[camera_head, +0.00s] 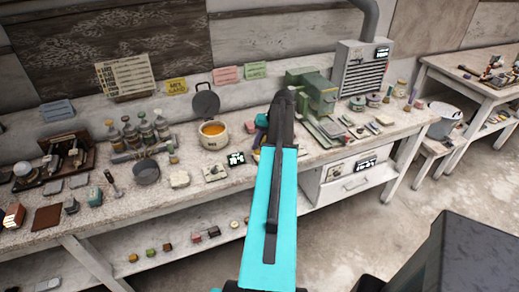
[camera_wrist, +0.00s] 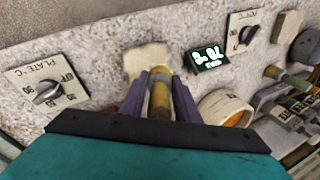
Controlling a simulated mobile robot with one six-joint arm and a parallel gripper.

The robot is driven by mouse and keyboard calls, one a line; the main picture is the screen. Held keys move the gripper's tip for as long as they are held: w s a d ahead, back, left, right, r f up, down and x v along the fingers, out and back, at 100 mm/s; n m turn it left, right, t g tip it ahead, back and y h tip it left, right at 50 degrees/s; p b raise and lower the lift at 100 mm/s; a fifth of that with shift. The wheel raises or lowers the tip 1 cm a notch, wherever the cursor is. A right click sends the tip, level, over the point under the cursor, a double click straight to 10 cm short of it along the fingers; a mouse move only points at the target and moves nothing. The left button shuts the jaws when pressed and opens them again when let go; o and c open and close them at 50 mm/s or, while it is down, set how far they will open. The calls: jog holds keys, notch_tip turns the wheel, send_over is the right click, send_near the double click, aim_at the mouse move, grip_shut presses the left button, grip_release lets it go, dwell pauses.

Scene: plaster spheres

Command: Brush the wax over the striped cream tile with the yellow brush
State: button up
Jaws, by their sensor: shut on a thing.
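My gripper (camera_wrist: 160,95) is shut on the yellow brush (camera_wrist: 159,97), one purple finger on each side of its handle. The brush's lower end is hard to make out. A pale cream tile-like piece (camera_wrist: 146,61) lies on the bench just beyond the brush in the wrist view; I see no clear stripes on it, and cannot tell whether the brush touches it. In the head view my gripper (camera_head: 259,136) is small and partly covered by my arm. A cream pot (camera_head: 213,142) of orange wax stands beside it and also shows in the wrist view (camera_wrist: 226,108).
A lit display (camera_head: 236,158) and a dial plate (camera_head: 214,172) lie at the bench front. Another dial marked PLATE (camera_wrist: 47,88) is left of the brush. A pan (camera_head: 146,172), bottles (camera_head: 147,128) and a green machine (camera_head: 313,92) crowd the bench (camera_head: 228,187).

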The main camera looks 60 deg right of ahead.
dwell(0.3)
jog(key=shift+w+d, duration=0.55)
jog(key=shift+w, duration=0.2)
jog(key=shift+s+a, duration=0.15)
jog(key=shift+s+a, duration=0.45)
jog(key=shift+s, duration=0.2)
dwell(0.3)
jog(key=shift+s+a, duration=0.55)
jog(key=shift+s, duration=0.2)
jog(key=shift+w+d, duration=0.1)
jog(key=shift+w, duration=0.05)
jog(key=shift+w+d, duration=0.5)
jog(key=shift+w, duration=0.15)
jog(key=shift+w, duration=0.1)
